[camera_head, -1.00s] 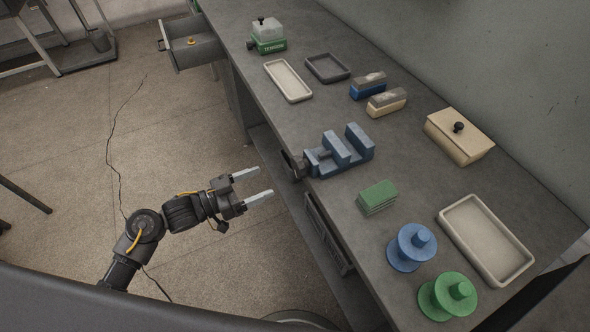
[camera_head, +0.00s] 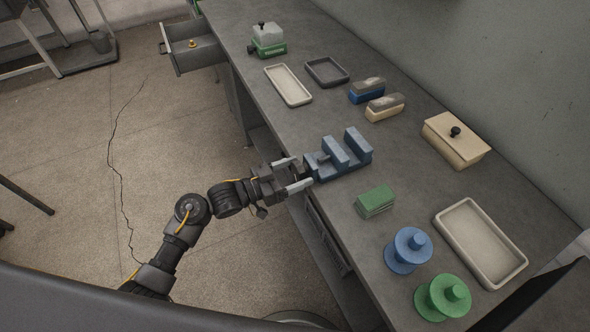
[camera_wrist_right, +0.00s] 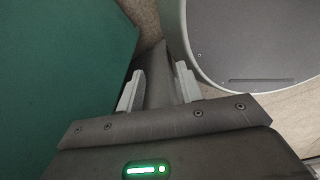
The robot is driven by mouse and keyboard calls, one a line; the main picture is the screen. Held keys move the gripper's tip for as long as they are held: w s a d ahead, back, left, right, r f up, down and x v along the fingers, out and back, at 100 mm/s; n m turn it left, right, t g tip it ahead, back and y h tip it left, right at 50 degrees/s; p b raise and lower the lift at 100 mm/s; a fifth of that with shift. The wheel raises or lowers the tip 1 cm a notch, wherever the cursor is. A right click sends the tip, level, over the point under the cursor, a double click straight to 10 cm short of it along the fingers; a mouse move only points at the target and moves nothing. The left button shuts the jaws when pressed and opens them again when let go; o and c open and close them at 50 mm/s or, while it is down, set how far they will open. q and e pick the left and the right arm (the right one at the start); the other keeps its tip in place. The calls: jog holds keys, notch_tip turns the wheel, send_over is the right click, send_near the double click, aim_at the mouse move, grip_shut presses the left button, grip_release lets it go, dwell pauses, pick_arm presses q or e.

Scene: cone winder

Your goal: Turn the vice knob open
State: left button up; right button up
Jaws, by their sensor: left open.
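The blue vice (camera_head: 340,157) sits at the bench's near edge, its jaws apart. Its dark knob (camera_head: 291,171) sticks out from the vice's left end, past the bench edge. My left gripper (camera_head: 302,172) is open at the knob, with one finger on its far side and one on its near side. The knob is partly hidden by the gripper, and I cannot tell whether the fingers touch it. My right gripper (camera_wrist_right: 159,86) shows in the right wrist view with its fingers apart, away from the vice.
A green block (camera_head: 375,201), a blue spool (camera_head: 408,250) and a green spool (camera_head: 442,298) stand nearer on the bench. A beige tray (camera_head: 288,85) and a dark tray (camera_head: 327,71) lie beyond the vice. An open drawer (camera_head: 191,52) juts out at the far left.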

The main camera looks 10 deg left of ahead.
pick_arm(q)
jog(key=shift+w+d, duration=0.1)
jog(key=shift+d, duration=0.05)
jog(key=shift+c, duration=0.3)
jog(key=c, duration=0.9)
jog(key=n+p, duration=0.1)
jog(key=p, duration=0.1)
jog(key=n+p, duration=0.1)
jog(key=p, duration=0.1)
jog(key=shift+r+n, duration=0.35)
jog(key=shift+n, duration=0.05)
jog(key=shift+f+n+p, duration=0.25)
jog(key=shift+n+p, duration=0.2)
jog(key=shift+n, duration=0.25)
jog(key=shift+f, duration=0.1)
jog(key=o, duration=1)
jog(key=shift+c, duration=0.2)
